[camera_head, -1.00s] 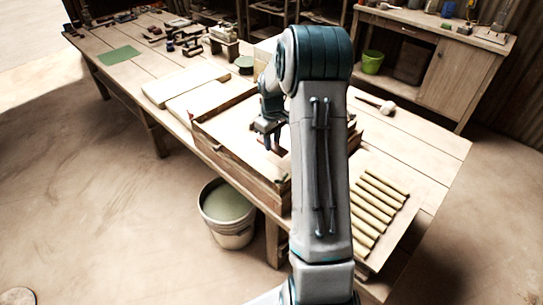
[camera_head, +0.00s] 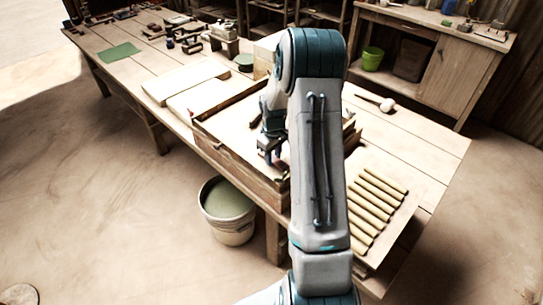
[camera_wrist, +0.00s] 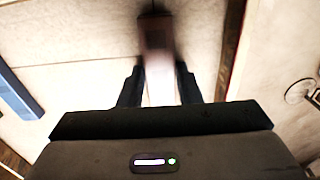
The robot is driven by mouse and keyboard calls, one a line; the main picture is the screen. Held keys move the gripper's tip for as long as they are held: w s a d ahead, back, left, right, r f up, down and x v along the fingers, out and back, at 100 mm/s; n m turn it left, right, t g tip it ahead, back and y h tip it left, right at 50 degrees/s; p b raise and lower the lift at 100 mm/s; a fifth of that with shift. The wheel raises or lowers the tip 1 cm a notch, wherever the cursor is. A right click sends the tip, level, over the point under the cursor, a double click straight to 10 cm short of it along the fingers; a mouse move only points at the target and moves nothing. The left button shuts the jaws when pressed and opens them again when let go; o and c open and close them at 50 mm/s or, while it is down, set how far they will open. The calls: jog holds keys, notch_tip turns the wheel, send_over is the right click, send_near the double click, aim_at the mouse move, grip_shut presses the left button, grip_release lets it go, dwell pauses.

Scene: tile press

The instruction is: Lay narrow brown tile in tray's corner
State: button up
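The narrow brown tile (camera_wrist: 157,42) shows blurred at the top centre of the wrist view, reaching down between the two dark fingers of my gripper (camera_wrist: 160,80). The fingers sit close along both its sides and appear shut on it. In the head view my gripper (camera_head: 271,158) points down inside the wooden tray (camera_head: 232,161), near its front wall; the tile cannot be made out clearly there. The tray's floor is pale, and a brown rim (camera_wrist: 231,50) runs right of the tile in the wrist view. My arm hides the tray's right part.
Several yellowish strips (camera_head: 371,207) lie on the table right of my arm. A mallet (camera_head: 386,104) lies behind them. Pale slabs (camera_head: 184,82) lie left of the tray. A bucket (camera_head: 229,211) stands on the floor in front. A blue bar (camera_wrist: 17,94) crosses the wrist view's left edge.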

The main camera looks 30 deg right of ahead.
jog(key=shift+o, duration=1.4)
notch_tip(320, 180, up, 12)
jog(key=b, duration=0.1)
jog(key=s+a+r+m+t, duration=0.1)
jog(key=s+a+r, duration=0.8)
jog(key=s, duration=0.1)
jog(key=s+a+m+t, duration=0.1)
jog(key=s+a, duration=0.2)
jog(key=s, duration=0.5)
jog(key=s+a+r+m+t, duration=0.1)
jog(key=s+a, duration=0.3)
jog(key=s, duration=0.4)
jog(key=shift+a+r+m, duration=0.3)
jog(key=shift+m, duration=0.2)
jog(key=shift+w, duration=0.15)
